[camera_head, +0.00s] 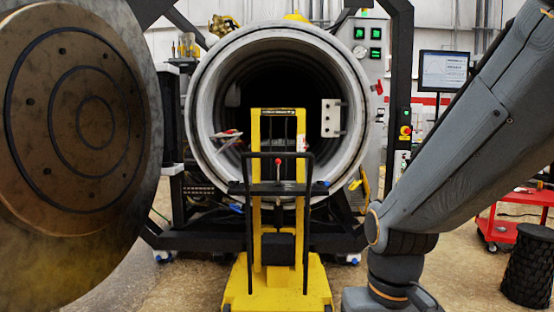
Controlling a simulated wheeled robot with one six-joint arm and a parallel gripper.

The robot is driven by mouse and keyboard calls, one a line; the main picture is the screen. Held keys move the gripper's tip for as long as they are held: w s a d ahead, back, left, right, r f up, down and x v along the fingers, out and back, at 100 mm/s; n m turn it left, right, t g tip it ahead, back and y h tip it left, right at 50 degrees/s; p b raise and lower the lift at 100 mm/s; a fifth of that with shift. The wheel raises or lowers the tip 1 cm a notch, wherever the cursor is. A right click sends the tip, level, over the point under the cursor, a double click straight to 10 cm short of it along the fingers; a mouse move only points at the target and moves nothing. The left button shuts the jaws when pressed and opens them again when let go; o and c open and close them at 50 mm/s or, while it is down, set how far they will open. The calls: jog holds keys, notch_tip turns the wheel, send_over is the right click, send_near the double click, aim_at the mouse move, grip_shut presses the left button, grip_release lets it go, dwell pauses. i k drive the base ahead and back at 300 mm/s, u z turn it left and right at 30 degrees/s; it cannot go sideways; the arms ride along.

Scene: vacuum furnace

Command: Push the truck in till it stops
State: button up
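The truck (277,284) is a yellow lift truck with a yellow mast and a black handle frame (249,225). It stands upright on the floor in front of the round furnace opening (205,130), roughly centred on it. A black platform (238,188) sits across the mast near the opening's lower rim. Whether the truck touches the furnace is hidden behind the mast. A small red-knobbed lever (278,162) shows at the mast's middle. My grey arm crosses the right side of the picture. My gripper is not in view.
The large round furnace door (77,135) stands open at the left. A control cabinet (371,60) and black frame flank the opening's right. A red cart (500,225), a monitor (443,71) and a black ribbed bin (528,268) are at far right. Floor shows on both sides of the truck.

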aim_at(272, 283)
jog(key=u, duration=0.7)
jog(key=i, duration=1.65)
jog(key=z, duration=0.85)
